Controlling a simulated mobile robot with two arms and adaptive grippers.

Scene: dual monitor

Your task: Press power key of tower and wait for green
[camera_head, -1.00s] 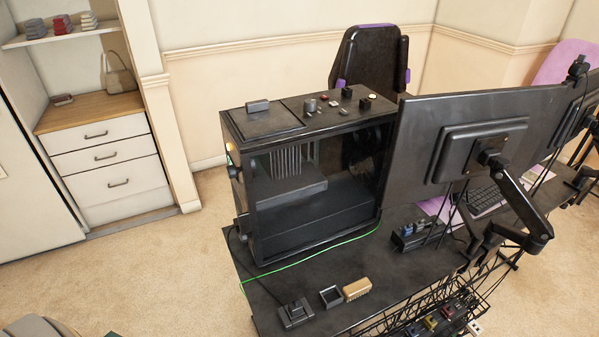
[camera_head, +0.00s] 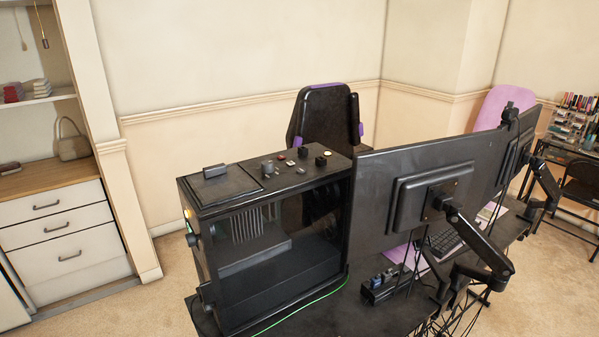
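The black computer tower (camera_head: 275,265) stands upright on the left end of the dark desk, with a see-through side panel. Its top carries several small knobs and keys, among them a red one (camera_head: 281,158), a round pale one (camera_head: 327,154) and dark blocks. I cannot tell which of these is the power key. A small orange and green light (camera_head: 187,214) shows on the tower's left edge. Neither of my grippers is in view.
Two monitors (camera_head: 375,210) on black arms (camera_head: 480,240) stand right of the tower. A black and purple chair (camera_head: 325,115) is behind it. White drawers (camera_head: 65,245) stand at the left, with open carpet (camera_head: 170,285) between. A green cable (camera_head: 300,312) lies on the desk.

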